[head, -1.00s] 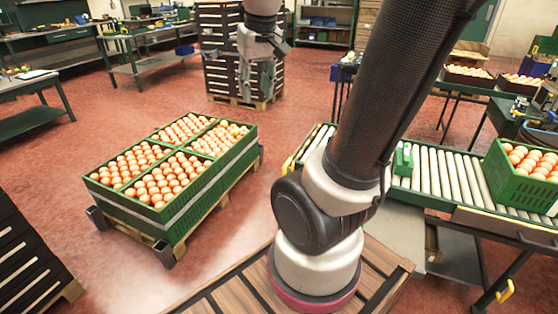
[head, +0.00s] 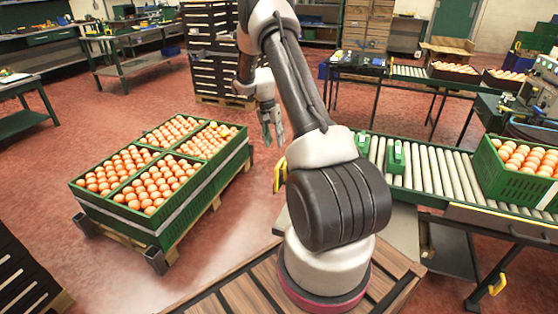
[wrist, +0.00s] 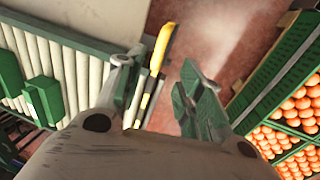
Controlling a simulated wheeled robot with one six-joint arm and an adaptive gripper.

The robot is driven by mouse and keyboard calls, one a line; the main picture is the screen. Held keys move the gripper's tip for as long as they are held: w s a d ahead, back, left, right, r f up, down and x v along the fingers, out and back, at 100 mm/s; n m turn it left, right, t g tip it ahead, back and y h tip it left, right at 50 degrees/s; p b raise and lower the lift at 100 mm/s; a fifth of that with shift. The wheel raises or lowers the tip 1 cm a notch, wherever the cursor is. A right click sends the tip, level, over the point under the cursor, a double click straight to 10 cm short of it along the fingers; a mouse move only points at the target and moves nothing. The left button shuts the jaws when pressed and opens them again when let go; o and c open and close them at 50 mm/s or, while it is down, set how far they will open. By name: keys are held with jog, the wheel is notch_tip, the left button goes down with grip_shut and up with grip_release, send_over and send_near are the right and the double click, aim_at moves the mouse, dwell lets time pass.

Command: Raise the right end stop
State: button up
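A roller conveyor (head: 430,170) stands right of my arm in the head view. Two small green blocks, one nearer (head: 397,157) and one farther (head: 362,143), stand at its left part; I cannot tell which is the right end stop. They also show at the left of the wrist view (wrist: 42,98). A yellow bar (head: 280,175) is at the conveyor's left end; it shows upright near the middle of the wrist view (wrist: 160,48). My gripper (head: 272,130) hangs beyond that end, empty. Its fingers are apart in the wrist view (wrist: 158,92).
Open red floor lies between pallet and conveyor. A dark stack (head: 215,55) stands behind.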

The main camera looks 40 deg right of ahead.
aim_at(280, 161)
jog(key=f, duration=0.3)
jog(key=s+d+f, duration=0.1)
jog(key=f, duration=0.6)
jog(key=shift+s+d, duration=0.15)
jog(key=shift+d, duration=0.1)
jog(key=shift+c, duration=0.2)
jog(key=shift+r, duration=0.1)
grip_shut()
